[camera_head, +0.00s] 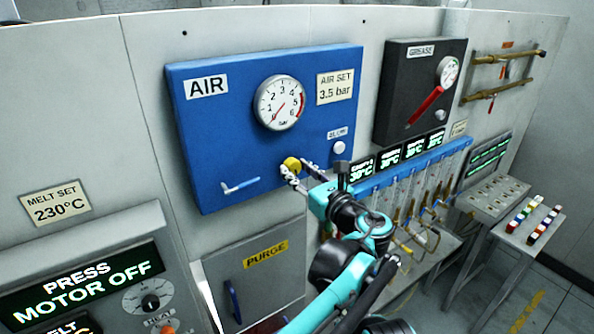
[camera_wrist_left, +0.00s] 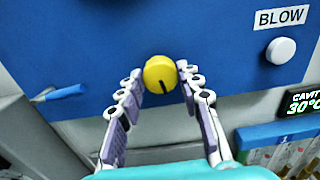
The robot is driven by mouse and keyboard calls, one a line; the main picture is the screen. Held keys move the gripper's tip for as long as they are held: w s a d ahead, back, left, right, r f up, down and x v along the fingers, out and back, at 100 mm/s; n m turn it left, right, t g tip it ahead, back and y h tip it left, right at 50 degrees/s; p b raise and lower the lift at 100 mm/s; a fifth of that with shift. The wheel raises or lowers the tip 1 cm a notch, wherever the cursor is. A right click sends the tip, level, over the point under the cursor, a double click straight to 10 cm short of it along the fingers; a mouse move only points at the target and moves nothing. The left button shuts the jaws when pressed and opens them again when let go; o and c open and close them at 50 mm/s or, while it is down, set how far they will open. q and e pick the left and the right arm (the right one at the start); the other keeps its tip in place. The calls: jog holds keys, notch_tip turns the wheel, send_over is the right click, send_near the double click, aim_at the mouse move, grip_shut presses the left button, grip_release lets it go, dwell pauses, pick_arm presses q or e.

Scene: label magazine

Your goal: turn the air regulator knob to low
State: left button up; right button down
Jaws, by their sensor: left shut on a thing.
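The yellow air regulator knob (camera_head: 291,164) is on the lower part of the blue AIR panel (camera_head: 225,130). It also shows in the left wrist view (camera_wrist_left: 159,72), with a dark mark pointing down and slightly right. My left gripper (camera_head: 297,172) is shut on the knob, one fingertip at each side; its fingers show in the left wrist view (camera_wrist_left: 160,74). The air gauge (camera_head: 280,102) is above the knob, its needle pointing down-left near the low end of the scale. My right gripper is not in view.
A blue lever (camera_head: 240,186) is left of the knob. A white BLOW button (camera_head: 339,147) is to its right, also in the left wrist view (camera_wrist_left: 281,50). The black GREASE panel (camera_head: 415,85) is farther right. The PURGE door (camera_head: 265,265) is below.

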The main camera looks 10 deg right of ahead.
pick_arm(q)
jog(key=shift+a, duration=0.1)
jog(key=shift+c, duration=0.9)
